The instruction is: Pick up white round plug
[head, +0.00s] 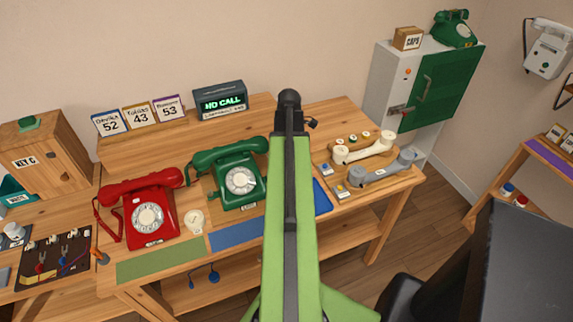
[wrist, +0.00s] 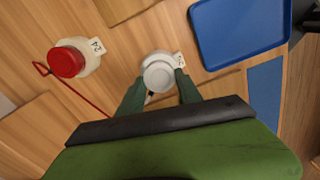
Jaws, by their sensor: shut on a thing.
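The white round plug (wrist: 159,73) is in the middle of the wrist view, with a small numbered tag at its right side. My gripper (wrist: 160,88) has its two dark green fingers on either side of the plug and is shut on it. Whether the plug is clear of the wood surface below, I cannot tell. In the head view my green arm reaches over the table and hides the plug and the gripper.
A red-topped round plug (wrist: 68,61) with a red cord stands left in the wrist view. A blue tray (wrist: 238,32) lies at upper right. On the table (head: 340,112) stand a red phone (head: 150,212), a green phone (head: 238,180) and a cream handset (head: 366,149).

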